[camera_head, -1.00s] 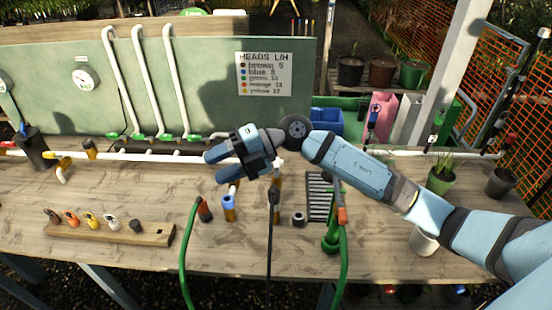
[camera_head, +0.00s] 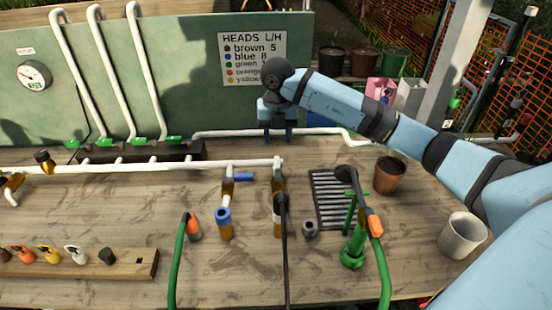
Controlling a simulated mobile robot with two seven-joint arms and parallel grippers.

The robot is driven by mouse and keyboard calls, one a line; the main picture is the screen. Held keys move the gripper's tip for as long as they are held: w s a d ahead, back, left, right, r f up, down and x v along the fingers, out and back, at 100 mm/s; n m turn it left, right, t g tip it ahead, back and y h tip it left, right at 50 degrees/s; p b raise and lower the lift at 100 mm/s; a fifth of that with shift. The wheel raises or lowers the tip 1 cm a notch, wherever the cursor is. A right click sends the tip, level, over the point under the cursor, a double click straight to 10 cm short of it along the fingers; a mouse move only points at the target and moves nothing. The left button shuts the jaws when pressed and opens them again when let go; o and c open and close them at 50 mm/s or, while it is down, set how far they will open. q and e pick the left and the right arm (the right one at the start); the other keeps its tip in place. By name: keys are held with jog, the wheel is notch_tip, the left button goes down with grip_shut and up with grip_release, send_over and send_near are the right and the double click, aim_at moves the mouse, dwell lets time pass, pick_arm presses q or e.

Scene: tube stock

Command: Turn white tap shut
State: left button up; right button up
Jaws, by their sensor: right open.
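No tap with a plainly white handle shows, so I cannot tell which one is the white tap. Green-handled taps (camera_head: 138,140) sit at the feet of white upright pipes along the green board. A brass outlet with a blue lever (camera_head: 241,177) hangs from the white front pipe (camera_head: 190,165), and a second brass outlet (camera_head: 278,184) is at that pipe's right end. My right gripper (camera_head: 278,135) is open, fingers pointing down, over the white rear pipe (camera_head: 228,133); I cannot tell if it touches it. It appears empty. My left gripper is not in view.
A wooden rack (camera_head: 130,263) with coloured heads, one of them white (camera_head: 75,253), lies at front left. A green stand (camera_head: 354,245) with a hose, a black grate (camera_head: 330,195), a brown pot (camera_head: 389,175) and a white cup (camera_head: 463,235) stand at right.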

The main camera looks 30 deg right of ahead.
aim_at(277, 161)
notch_tip(277, 161, down, 9)
jog(key=shift+w+r, duration=0.1)
dwell(0.3)
grip_shut()
